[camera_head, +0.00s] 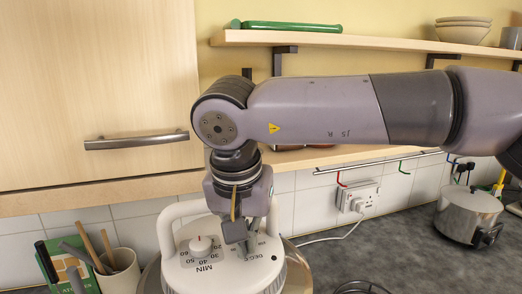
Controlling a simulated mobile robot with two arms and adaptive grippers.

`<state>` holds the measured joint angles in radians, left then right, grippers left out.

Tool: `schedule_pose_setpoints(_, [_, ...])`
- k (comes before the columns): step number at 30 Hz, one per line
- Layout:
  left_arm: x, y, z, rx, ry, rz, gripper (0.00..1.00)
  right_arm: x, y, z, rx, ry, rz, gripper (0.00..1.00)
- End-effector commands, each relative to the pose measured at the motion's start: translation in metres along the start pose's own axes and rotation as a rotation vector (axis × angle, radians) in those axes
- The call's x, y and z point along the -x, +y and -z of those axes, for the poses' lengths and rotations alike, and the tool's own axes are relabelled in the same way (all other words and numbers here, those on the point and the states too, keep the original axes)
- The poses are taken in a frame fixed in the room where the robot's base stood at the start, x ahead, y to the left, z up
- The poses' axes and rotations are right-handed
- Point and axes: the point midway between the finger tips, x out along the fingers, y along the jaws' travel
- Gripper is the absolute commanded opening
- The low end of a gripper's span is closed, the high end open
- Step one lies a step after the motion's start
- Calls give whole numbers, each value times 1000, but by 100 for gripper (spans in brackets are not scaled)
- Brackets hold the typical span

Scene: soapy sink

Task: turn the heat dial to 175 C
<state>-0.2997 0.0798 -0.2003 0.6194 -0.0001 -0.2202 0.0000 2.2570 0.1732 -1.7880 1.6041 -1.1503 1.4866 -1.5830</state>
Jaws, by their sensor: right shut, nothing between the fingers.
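A round white appliance (190,268) with a white side handle stands on the counter at the bottom centre. Its top has a white knob (201,245) with a scale marked MIN on the left. On the right of the top is a scale (252,257) that seems to read DEG C. My right gripper (245,246) points down over this scale with its fingers shut and hides most of it. The heat dial is not clearly visible behind the fingers, so its setting and any contact cannot be told. My left gripper is out of view.
A utensil crock (121,276) and a green book (52,264) stand to the left. A steel pot (468,214) is at the right. A cable runs from the wall socket (358,199) to the counter. A wooden cabinet (90,80) and shelves (370,41) are above.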

Motion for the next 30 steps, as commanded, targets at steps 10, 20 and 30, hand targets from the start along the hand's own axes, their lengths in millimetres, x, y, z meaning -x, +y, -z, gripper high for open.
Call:
schedule_pose_setpoints(10, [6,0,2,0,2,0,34,-5,-12,-5,8,-12,-3,0])
schedule_pose_setpoints(20, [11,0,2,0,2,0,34,-5,-21,-3,6,-10,-1,0])
schedule_pose_setpoints(30, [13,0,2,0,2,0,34,-5,-24,-1,4,-7,-1,0])
